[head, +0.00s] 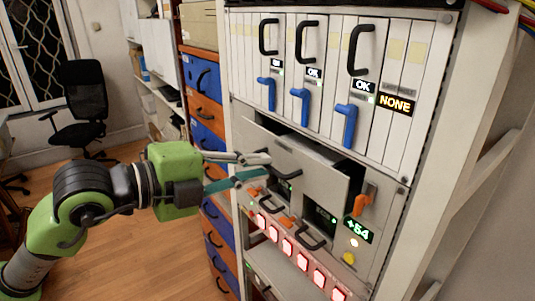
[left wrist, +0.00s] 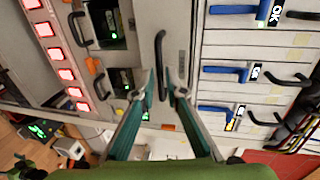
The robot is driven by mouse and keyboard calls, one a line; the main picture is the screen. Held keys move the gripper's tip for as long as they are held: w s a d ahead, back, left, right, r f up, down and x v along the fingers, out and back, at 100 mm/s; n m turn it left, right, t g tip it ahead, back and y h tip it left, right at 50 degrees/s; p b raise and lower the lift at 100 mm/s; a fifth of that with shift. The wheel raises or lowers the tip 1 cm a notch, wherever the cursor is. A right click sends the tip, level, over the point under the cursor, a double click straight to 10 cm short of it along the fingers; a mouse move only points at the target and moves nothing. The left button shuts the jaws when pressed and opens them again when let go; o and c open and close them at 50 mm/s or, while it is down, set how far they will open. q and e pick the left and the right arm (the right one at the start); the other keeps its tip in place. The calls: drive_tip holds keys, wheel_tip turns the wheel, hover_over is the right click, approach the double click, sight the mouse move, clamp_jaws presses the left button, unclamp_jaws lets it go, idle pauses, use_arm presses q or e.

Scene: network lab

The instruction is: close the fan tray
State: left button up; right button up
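The fan tray (head: 318,178) is a wide grey panel in the middle of the rack, standing out from it with a dark gap above. Its black handle (head: 288,173) is partly behind my fingers. In the left wrist view the handle (left wrist: 160,60) runs up the panel, in line with the space between my fingertips. My left gripper (head: 268,167) is open at the tray's front; its fingers (left wrist: 162,88) are apart and hold nothing visible. I cannot tell whether they touch the handle. My right gripper is not in view.
Above the tray are modules with blue levers (head: 301,106) and black handles. An orange lever (head: 361,199) and a green "+54" display (head: 358,231) sit lower right. Red-lit units (head: 288,248) are below. Blue and orange drawers (head: 204,121) stand left; an office chair (head: 84,105) is farther back.

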sight(283, 159)
use_arm(q)
drive_tip(key=shift+p+x, duration=0.35)
drive_tip(key=shift+x, duration=1.15)
drive_tip(key=shift+c, duration=0.3)
clamp_jaws()
drive_tip(key=shift+r+x, duration=0.2)
drive_tip(key=shift+x, duration=0.75)
drive_tip(key=shift+r+x, duration=0.2)
drive_tip(key=shift+x, duration=0.75)
drive_tip(key=shift+r, duration=0.1)
drive_tip(key=shift+o, duration=0.3)
unclamp_jaws()
drive_tip(key=shift+w+d, duration=0.1)
